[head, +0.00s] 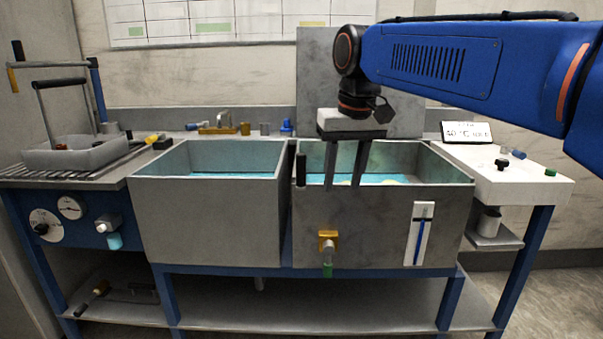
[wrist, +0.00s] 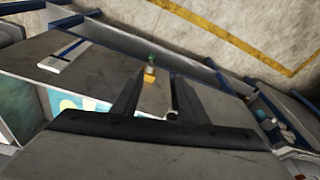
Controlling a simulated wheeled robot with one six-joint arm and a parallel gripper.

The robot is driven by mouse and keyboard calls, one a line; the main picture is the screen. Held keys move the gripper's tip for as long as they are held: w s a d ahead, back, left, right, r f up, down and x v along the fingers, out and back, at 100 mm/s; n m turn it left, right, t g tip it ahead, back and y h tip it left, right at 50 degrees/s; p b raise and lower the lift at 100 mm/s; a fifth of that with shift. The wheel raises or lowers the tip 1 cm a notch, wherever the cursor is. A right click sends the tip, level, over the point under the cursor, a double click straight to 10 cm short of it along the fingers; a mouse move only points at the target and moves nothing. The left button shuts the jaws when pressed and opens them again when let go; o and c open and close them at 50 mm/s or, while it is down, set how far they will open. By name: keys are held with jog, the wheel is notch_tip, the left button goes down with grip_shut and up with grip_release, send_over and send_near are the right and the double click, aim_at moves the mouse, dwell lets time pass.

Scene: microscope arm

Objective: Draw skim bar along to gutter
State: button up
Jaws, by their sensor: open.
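A black upright grip (head: 300,170), which may belong to the skim bar, stands at the front left corner of the right tank (head: 380,220). The bar itself is not clearly visible. My gripper (head: 344,186) points down at the right tank's front rim, to the right of the black grip and apart from it. Its fingers are open with nothing between them. In the wrist view, the open fingers (wrist: 150,108) lie over the grey front of the tank, and a small dark piece (wrist: 172,98) shows beside the right finger. I cannot make out the gutter for certain.
The left tank (head: 210,220) holds blue-green liquid. A brass valve (head: 328,242) and a level gauge (head: 420,235) are on the right tank's front. A white side table (head: 510,180) stands right, a grey tray (head: 75,155) left. The tall panel behind limits room.

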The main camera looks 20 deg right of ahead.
aim_at(301, 186)
jog(key=w+a+r+g, duration=0.1)
jog(key=w+a+r, duration=0.1)
jog(key=w+r, duration=0.55)
jog(key=w+a+r+g, duration=0.1)
jog(key=w+a+r, duration=0.2)
jog(key=w+r, duration=0.45)
jog(key=shift+m, duration=0.4)
jog(key=f, duration=1.3)
jog(key=w+f, duration=0.1)
jog(key=f, duration=0.5)
jog(key=shift+d+f, duration=0.15)
jog(key=shift+d, duration=0.1)
grip_shut()
